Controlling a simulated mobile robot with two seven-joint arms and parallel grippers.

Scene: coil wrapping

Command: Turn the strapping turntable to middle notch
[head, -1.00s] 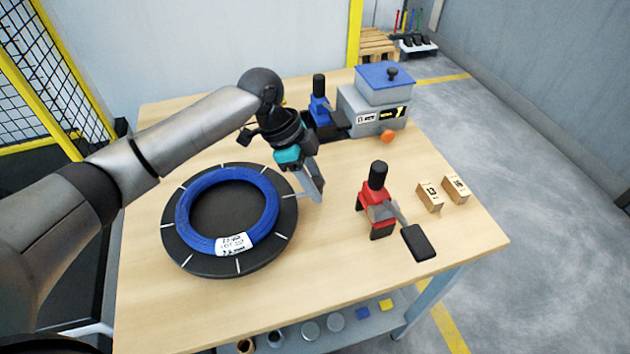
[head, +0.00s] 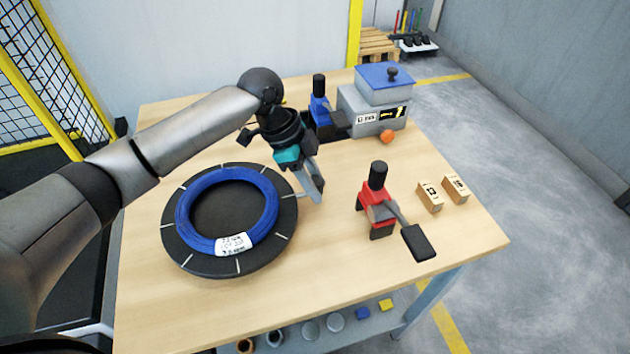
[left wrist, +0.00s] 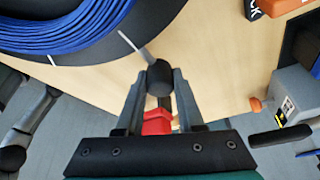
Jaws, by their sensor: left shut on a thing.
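The strapping turntable (head: 270,252) is a round black disc with white tick marks on the left of the bench. A blue coil (head: 183,212) with a white label lies flat on it. My left gripper (head: 316,196) is at the disc's right edge. In the left wrist view its fingers are shut around a dark knob (left wrist: 159,76) at the end of a short pale rod from the turntable (left wrist: 80,45). The fingers hide most of this handle in the head view. I see no notch marking that I can identify. My right gripper is out of view.
A red tool (head: 376,193) with a black handle stands right of the gripper. Two small wooden blocks (head: 429,197) sit farther right. A blue tool (head: 320,108), a grey box (head: 362,118) and an orange ball (head: 387,136) are behind. The bench front is clear.

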